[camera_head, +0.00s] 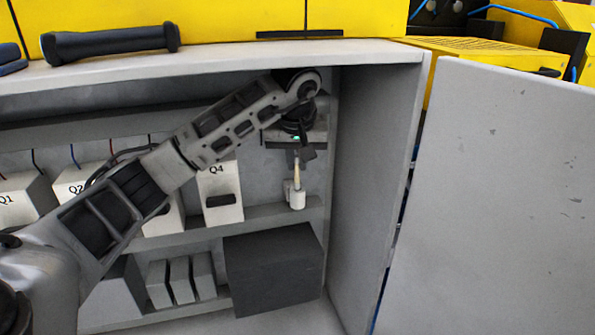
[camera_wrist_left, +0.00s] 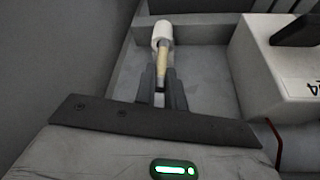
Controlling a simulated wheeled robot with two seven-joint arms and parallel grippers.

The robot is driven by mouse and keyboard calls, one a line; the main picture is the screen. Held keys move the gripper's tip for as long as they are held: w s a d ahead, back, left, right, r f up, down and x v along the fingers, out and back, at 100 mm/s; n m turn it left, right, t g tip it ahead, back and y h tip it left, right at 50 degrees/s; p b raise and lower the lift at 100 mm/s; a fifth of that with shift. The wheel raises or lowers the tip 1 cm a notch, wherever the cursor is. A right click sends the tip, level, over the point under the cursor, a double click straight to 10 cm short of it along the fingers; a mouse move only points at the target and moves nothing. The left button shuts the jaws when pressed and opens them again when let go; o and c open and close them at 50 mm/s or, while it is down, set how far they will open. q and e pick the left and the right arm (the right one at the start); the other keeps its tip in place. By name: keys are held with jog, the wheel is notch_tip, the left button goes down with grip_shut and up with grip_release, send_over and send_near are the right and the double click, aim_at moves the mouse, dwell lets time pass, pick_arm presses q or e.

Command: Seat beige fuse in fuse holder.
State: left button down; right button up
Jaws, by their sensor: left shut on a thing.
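The beige fuse (camera_head: 297,174) is a thin, upright rod in the head view, inside the cabinet. My left gripper (camera_head: 300,156) is shut on its upper part. The white fuse holder (camera_head: 297,199) stands directly below on the shelf edge. The fuse's lower end meets the holder's top; I cannot tell how deep it sits. In the left wrist view the fuse (camera_wrist_left: 167,66) runs from between my left gripper's fingers (camera_wrist_left: 163,82) to the white round holder (camera_wrist_left: 162,33). The fingers hide its near end. My right gripper is not in view.
A white box marked Q4 (camera_head: 220,195) stands left of the holder, with more labelled boxes further left. The cabinet's side wall (camera_head: 370,170) is close on the right. A dark grey box (camera_head: 273,268) lies below. A dark handle (camera_head: 110,42) lies on top.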

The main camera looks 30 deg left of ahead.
aim_at(298, 173)
pick_arm(q)
jog(key=b+x, duration=0.1)
jog(key=x, duration=0.3)
jog(key=shift+w+a, duration=0.1)
jog(key=shift+w, duration=0.1)
jog(key=shift+r, duration=0.1)
jog(key=shift+f, duration=0.6)
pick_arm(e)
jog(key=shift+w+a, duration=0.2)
pick_arm(q)
jog(key=c, duration=1.5)
grip_release()
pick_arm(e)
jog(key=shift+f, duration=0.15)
pick_arm(q)
jog(key=shift+r, duration=0.1)
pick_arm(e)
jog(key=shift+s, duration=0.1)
